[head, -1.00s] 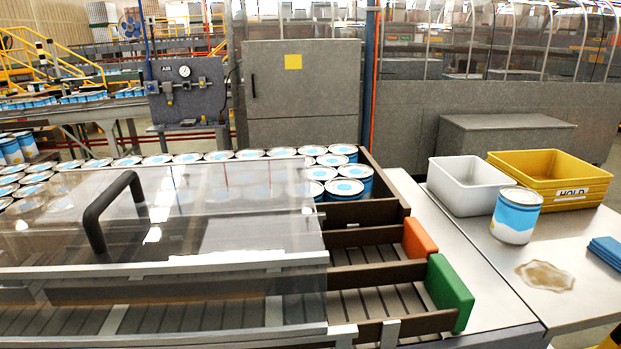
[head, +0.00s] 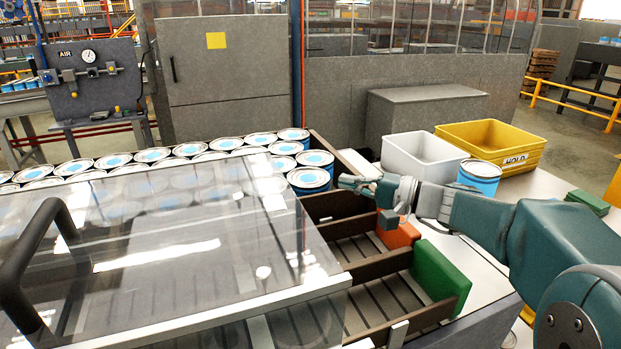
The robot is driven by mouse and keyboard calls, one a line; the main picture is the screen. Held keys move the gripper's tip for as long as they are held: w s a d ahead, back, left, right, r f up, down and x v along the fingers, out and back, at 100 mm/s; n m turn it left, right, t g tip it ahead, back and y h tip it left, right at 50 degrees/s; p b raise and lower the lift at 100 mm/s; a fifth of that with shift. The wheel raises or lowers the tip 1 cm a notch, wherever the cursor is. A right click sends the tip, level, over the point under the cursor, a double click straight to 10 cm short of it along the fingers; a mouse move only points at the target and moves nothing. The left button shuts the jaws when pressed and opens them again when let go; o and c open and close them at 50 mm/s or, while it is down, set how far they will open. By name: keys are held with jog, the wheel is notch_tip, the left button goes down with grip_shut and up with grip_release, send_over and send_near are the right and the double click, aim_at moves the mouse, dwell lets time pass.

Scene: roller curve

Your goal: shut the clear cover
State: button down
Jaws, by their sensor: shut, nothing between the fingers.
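The clear cover (head: 200,215) is a see-through panel with a pale front rail, lying over the left part of the conveyor lanes. Its black bar handle (head: 30,255) stands up at the left edge of the head view. The right ends of the lanes lie bare beyond the cover's right edge. My gripper (head: 354,184) reaches in from the right, shut and empty, above the lane ends. It is right of the cover and apart from it, far from the handle. My gripper's fingertips are small and partly hard to make out.
An orange block (head: 402,235) and a green block (head: 440,278) cap the lane ends below my arm. Several blue-white cans (head: 310,179) stand behind the cover. A white bin (head: 420,155), a yellow bin (head: 492,146) and a single can (head: 479,176) stand on the right bench.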

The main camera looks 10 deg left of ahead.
jog(key=x, duration=0.3)
jog(key=s+x, duration=0.1)
jog(key=x, duration=0.3)
jog(key=s+x, duration=0.1)
jog(key=x, duration=0.3)
jog(key=shift+s+a, duration=0.15)
jog(key=shift+a, duration=0.3)
jog(key=shift+s+a, duration=0.3)
jog(key=shift+a, duration=0.05)
jog(key=shift+s, duration=0.1)
